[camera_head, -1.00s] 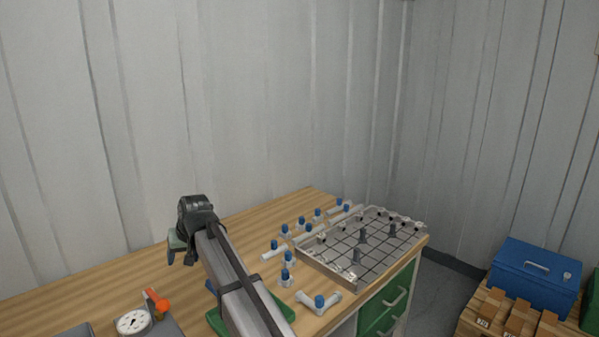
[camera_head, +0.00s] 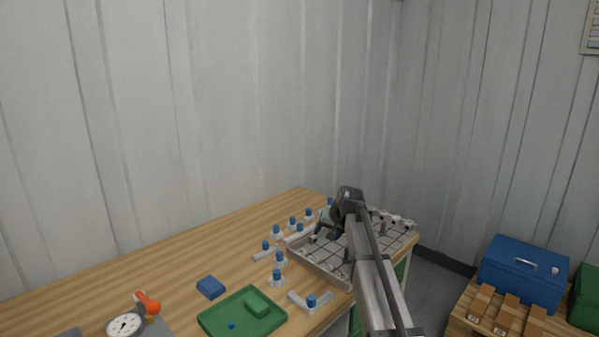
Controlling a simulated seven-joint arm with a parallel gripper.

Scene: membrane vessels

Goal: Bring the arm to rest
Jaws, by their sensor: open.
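My arm reaches in from the bottom right of the head view. My gripper (camera_head: 326,229) is at its far end, over the left part of the metal gridded tray (camera_head: 325,271). The jaws are open, and I see nothing held in them. The arm and gripper hide part of the tray and whatever stands in its middle. I cannot tell how high the gripper is above the tray.
Several white fittings with blue caps (camera_head: 277,278) stand left of the tray on the wooden bench (camera_head: 190,258). A green tray (camera_head: 215,322), a blue block (camera_head: 211,287) and a dial gauge (camera_head: 125,325) are nearer. A blue toolbox (camera_head: 523,268) stands right, off the bench.

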